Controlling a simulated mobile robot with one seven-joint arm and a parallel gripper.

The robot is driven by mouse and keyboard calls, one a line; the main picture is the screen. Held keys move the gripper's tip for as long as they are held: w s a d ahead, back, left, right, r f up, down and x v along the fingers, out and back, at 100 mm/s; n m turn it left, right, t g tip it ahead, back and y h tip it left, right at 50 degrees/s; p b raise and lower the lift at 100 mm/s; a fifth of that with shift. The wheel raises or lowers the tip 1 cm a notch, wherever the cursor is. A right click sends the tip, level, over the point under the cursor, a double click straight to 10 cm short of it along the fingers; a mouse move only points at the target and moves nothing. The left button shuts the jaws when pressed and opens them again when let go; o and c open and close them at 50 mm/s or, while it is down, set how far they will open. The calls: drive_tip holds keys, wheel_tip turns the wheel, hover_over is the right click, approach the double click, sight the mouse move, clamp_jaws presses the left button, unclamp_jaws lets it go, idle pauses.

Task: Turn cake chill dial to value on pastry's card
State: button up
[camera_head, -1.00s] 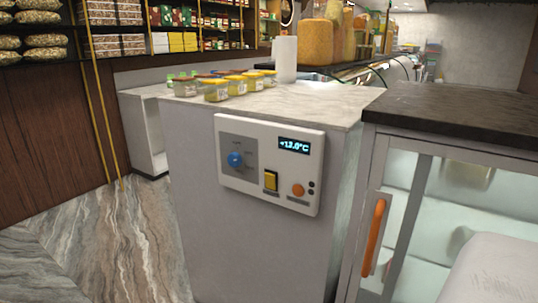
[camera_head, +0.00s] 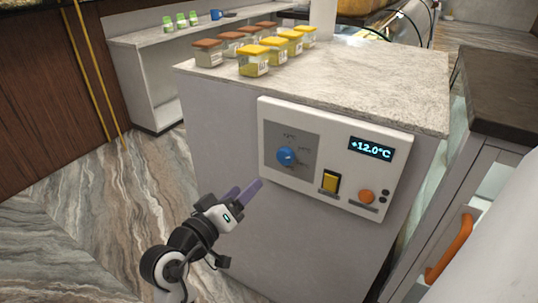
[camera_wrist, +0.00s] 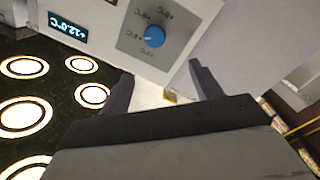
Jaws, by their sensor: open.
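The blue chill dial (camera_head: 287,156) sits on a grey plate at the left of a white control panel (camera_head: 262,128) on the counter's front face. Small temperature marks ring it, too small to read surely. The display (camera_head: 371,148) reads +12.0°C. My gripper (camera_head: 246,194) is below and left of the dial, apart from it, open and empty. In the wrist view the dial (camera_wrist: 151,39) appears upside down beyond my spread fingers (camera_wrist: 160,88). No pastry card can be made out.
A yellow switch (camera_head: 330,182) and an orange knob (camera_head: 366,196) are on the same panel. Several lidded jars (camera_head: 253,62) stand on the marble top. A glass cabinet with an orange handle (camera_head: 449,248) stands at right. Open floor (camera_head: 120,220) lies at left.

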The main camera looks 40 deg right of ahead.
sight(283, 159)
drive_tip(key=shift+g, duration=0.3)
drive_tip(key=p+x, duration=0.1)
drive_tip(key=x, duration=0.3)
drive_tip(key=p+x, duration=0.1)
drive_tip(key=x, duration=0.3)
drive_tip(key=s+p+x, duration=0.1)
drive_tip(key=x, duration=0.3)
drive_tip(key=shift+w+d+p, duration=0.15)
drive_tip(key=shift+d+p, duration=0.25)
drive_tip(key=shift+d, duration=0.15)
drive_tip(key=shift+w+d+f, duration=0.15)
drive_tip(key=shift+w+d, duration=0.1)
drive_tip(key=shift+d, duration=0.35)
drive_tip(key=shift+c, duration=0.4)
drive_tip(key=c, duration=0.9)
